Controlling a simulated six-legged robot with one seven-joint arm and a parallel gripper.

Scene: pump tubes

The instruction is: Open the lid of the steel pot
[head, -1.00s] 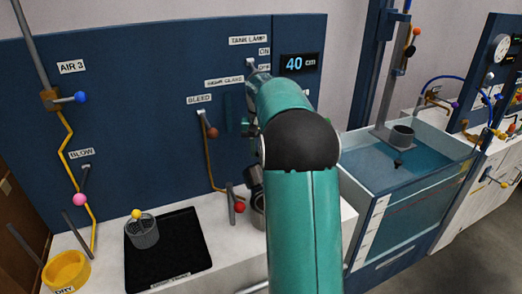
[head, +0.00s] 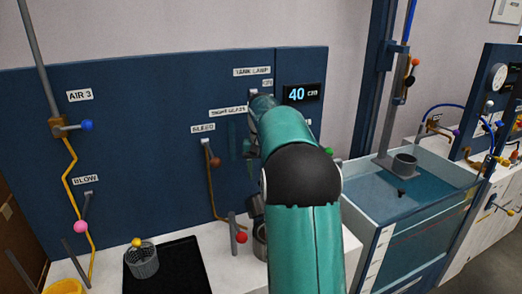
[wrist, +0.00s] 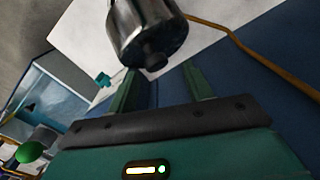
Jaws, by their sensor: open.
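The steel pot (wrist: 147,28) is at the top of the wrist view, shiny, with a dark round knob (wrist: 155,61) on its end facing my gripper. My gripper (wrist: 160,68) is open and empty, its two green fingers pointing toward the pot with the knob in line with the gap between them. I cannot tell whether the fingers touch the knob. In the head view, a sliver of the pot (head: 260,241) shows on the white counter beside my teal arm, which hides the rest and most of my gripper.
A red-knobbed lever (head: 241,237) stands just left of the pot. A black tray (head: 185,265) and a mesh cup (head: 142,262) with a yellow knob are farther left. The blue panel (head: 130,130) rises behind. A water tank (head: 440,180) stands to the right.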

